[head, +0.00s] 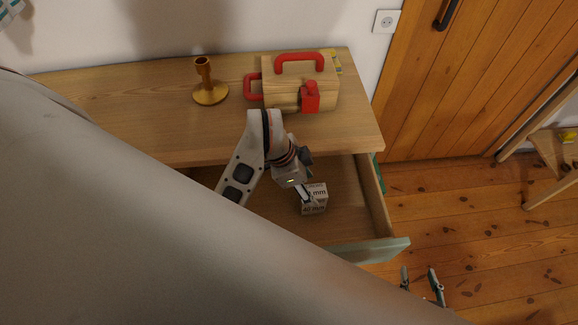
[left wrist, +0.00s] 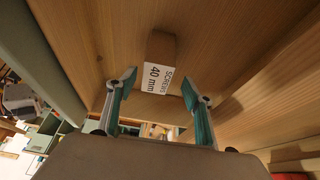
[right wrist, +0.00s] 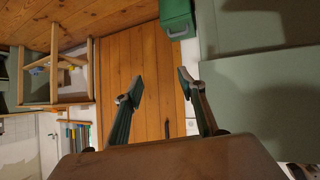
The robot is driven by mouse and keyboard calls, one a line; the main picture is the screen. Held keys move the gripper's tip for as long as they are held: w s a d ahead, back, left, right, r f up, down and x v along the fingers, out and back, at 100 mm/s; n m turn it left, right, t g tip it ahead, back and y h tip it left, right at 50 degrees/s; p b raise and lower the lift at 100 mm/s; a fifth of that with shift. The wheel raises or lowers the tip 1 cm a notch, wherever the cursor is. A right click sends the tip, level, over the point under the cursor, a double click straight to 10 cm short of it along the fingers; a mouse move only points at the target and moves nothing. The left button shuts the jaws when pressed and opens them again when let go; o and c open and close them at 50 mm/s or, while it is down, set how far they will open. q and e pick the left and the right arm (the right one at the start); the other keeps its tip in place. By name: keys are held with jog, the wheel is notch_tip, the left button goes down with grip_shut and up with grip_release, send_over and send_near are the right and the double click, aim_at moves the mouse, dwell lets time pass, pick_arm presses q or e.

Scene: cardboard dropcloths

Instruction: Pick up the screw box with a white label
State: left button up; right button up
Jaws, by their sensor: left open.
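The screw box (head: 315,207) lies in the open drawer (head: 345,215), with a white label reading 40 mm. In the left wrist view the brown cardboard box (left wrist: 160,62) sits just past and between the fingertips, its label reading SCREWS 40 mm. My left gripper (head: 302,191) reaches down over the box from above. In the left wrist view its fingers (left wrist: 160,84) are spread, with no visible grip on the box. My right gripper (head: 422,285) is out over the floor at the lower right; its fingers (right wrist: 168,88) are apart and empty.
On the dresser top (head: 150,120) stand a yellow candle holder (head: 207,90) and a wooden toolbox (head: 290,90) with red handles. The drawer's side wall (head: 374,195) and green front (head: 380,250) bound the box's space. A wooden door (head: 450,90) is at right.

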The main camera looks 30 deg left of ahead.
pick_arm(q)
jog(key=shift+x, duration=1)
jog(key=shift+d+b+x, duration=0.15)
jog(key=shift+x, duration=1.3)
jog(key=shift+d+b+x, duration=0.15)
jog(key=shift+x, duration=1.25)
jog(key=shift+s+r, duration=0.1)
jog(key=shift+r, duration=0.05)
jog(key=c, duration=1.3)
